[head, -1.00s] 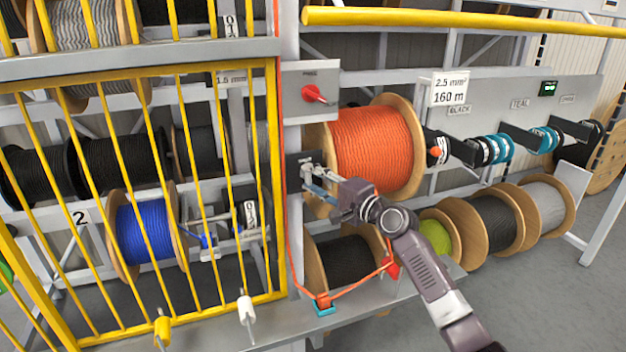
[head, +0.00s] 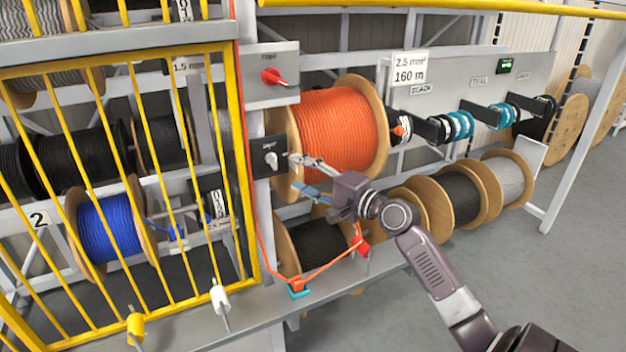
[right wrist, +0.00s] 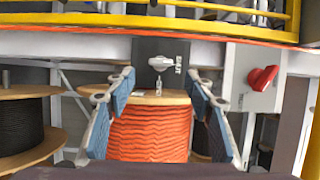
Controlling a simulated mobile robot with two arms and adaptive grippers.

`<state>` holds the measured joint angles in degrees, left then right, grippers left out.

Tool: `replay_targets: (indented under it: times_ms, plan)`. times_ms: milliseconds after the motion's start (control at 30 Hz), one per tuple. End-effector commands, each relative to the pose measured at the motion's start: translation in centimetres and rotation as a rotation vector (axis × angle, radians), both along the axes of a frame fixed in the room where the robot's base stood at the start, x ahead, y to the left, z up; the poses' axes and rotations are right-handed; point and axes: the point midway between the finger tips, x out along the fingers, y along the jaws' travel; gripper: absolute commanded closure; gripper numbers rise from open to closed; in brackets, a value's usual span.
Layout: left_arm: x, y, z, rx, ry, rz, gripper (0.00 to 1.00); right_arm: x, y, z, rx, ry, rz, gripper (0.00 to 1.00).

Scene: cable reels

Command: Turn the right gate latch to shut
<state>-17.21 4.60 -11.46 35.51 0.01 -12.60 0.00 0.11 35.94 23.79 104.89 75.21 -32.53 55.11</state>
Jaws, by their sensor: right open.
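A small silver turn knob (head: 271,158) sits on a dark plate (head: 262,171) on the post just right of the yellow barred gate (head: 247,150). I take it for the right gate latch; the plate's lettering is too small to read surely. In the right wrist view the knob (right wrist: 160,63) lies crosswise on its dark plate, ahead of the jaws. My right gripper (head: 304,175) is open and empty, its fingers apart from the knob and to its right, in front of the orange reel (head: 345,130). The right wrist view shows both blue-padded fingers (right wrist: 162,100) wide apart. My left gripper is not in view.
A red knob (head: 271,77) on a grey box is above the dark plate. White (head: 219,297) and yellow (head: 134,326) handles stand at the lower ledge. Floor at right is clear.

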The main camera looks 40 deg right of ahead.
Motion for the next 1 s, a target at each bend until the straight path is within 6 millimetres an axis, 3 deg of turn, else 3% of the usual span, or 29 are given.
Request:
replay_targets:
  times_ms: [100,300,1000]
  plan:
    - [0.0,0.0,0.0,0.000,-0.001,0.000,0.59,-1.9,-0.2,-0.1,0.001,0.002,0.001,0.51]
    - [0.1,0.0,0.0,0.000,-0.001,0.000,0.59,-3.5,-0.5,0.0,0.000,0.001,0.000,0.51]
    - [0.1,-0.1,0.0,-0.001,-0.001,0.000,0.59,-3.9,-0.3,-0.4,-0.010,0.008,0.005,0.51]
